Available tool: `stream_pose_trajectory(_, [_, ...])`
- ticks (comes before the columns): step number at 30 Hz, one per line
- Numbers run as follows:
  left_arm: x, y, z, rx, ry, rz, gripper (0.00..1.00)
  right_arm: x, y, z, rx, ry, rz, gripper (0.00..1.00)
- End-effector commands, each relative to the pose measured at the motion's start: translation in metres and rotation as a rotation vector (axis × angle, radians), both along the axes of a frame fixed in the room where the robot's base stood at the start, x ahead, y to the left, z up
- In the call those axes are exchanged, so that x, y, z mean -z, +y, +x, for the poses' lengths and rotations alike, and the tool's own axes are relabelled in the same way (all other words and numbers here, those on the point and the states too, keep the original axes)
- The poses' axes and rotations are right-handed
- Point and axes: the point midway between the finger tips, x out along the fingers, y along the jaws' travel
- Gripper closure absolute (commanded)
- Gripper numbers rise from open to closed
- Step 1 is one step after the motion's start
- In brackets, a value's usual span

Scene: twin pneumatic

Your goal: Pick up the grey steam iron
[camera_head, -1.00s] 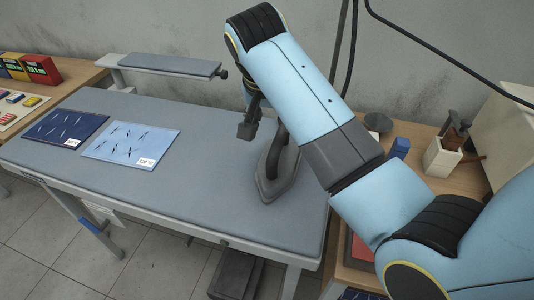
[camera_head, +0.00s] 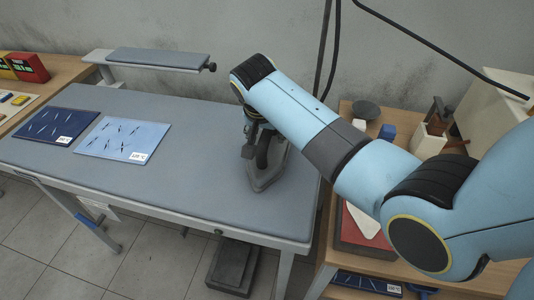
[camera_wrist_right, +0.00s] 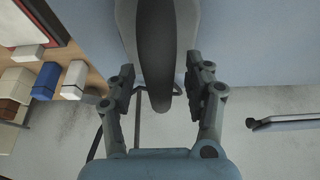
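The grey steam iron (camera_head: 266,181) stands on its soleplate near the right end of the padded ironing table (camera_head: 190,190). Its dark handle is partly hidden by my right arm in the head view. My right gripper (camera_head: 253,147) is over the back of the iron. In the right wrist view, the iron's dark handle (camera_wrist_right: 155,50) lies between the two spread fingers of my right gripper (camera_wrist_right: 160,88). Gaps show on both sides, so the fingers look open and apart from the handle. My left gripper is not in view.
A sleeve board (camera_head: 158,60) stands at the back. A wooden bench on the right holds a blue block (camera_head: 388,131) and a red tray (camera_head: 352,234).

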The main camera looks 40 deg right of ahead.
Motion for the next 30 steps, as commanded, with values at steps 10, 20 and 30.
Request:
stream_pose_trajectory(10, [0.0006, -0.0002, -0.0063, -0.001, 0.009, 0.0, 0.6, 0.0, 0.0001, -0.0004, 0.0, 0.001, -0.001, 0.94])
stream_pose_trajectory(20, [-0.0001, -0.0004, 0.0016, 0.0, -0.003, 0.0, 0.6, 0.0, 0.0, -0.0005, 0.0, 0.001, -0.001, 1.0])
stream_pose_trajectory(30, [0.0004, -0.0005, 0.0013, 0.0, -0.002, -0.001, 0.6, -0.0055, -0.0007, 0.0024, 0.001, -0.007, -0.003, 1.0])
